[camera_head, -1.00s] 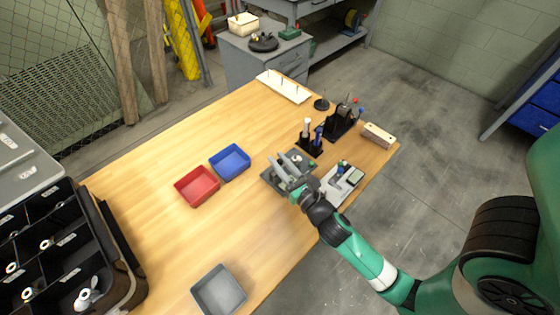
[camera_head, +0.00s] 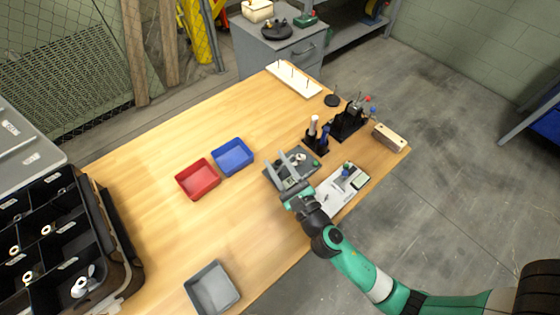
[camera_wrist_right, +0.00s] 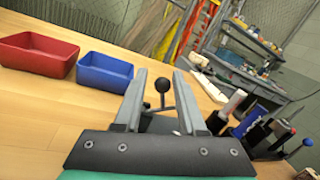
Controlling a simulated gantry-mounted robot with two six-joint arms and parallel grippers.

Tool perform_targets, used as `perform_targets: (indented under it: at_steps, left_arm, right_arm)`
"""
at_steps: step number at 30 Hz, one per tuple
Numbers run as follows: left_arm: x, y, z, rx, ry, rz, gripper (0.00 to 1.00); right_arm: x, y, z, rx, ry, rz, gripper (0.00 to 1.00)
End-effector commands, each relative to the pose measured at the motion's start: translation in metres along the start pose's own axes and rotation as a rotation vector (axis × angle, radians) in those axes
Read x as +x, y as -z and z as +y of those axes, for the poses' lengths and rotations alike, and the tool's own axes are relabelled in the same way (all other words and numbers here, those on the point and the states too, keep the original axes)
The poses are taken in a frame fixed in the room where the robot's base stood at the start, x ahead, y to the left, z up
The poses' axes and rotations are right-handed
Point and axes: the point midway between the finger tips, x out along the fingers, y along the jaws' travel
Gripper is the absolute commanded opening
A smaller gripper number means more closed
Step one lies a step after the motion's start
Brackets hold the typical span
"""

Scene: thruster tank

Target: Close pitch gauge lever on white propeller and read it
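The pitch gauge is a dark grey plate (camera_head: 306,166) near the right edge of the wooden table. A small white part, possibly the white propeller, shows on it (camera_head: 300,157), but it is too small to be sure. In the right wrist view a lever with a black ball knob (camera_wrist_right: 163,85) stands up between my right fingers, apart from both. My right gripper (camera_head: 275,160) is open over the plate's left side, and both fingers show apart in the wrist view (camera_wrist_right: 160,75). The scale cannot be read. My left gripper is not in view.
Red (camera_head: 198,193) and blue (camera_head: 232,169) bins stand left of the gauge, and a grey bin (camera_head: 212,300) at the front. A stand with white and blue handled tools (camera_head: 316,148) is close behind. A white tray (camera_head: 335,205) lies right. The table's middle is clear.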

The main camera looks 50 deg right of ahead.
Motion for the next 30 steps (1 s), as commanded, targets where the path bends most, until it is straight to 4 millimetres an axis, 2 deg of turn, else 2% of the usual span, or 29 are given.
perform_targets:
  at_steps: [2, 10, 13, 17, 24, 30]
  left_arm:
    - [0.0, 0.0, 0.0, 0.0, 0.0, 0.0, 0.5]
    - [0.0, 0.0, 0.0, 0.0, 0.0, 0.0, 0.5]
    - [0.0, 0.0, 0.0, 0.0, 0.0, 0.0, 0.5]
    - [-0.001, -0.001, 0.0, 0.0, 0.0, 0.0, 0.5]
    - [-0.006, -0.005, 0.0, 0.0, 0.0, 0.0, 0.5]
    - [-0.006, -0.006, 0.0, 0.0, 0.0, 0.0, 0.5]
  right_arm:
    - [0.0, 0.0, 0.0, 0.001, 0.0, 0.0, 0.54]
    - [-0.001, 0.0, 0.0, 0.001, 0.0, 0.0, 0.54]
    - [-0.007, 0.0, 0.001, 0.001, -0.002, 0.0, 0.54]
    - [-0.03, 0.001, 0.001, 0.0, -0.005, 0.002, 0.54]
    - [-0.088, 0.002, 0.002, -0.001, -0.007, 0.001, 0.54]
    - [-0.114, 0.0, 0.001, 0.001, -0.004, 0.0, 0.54]
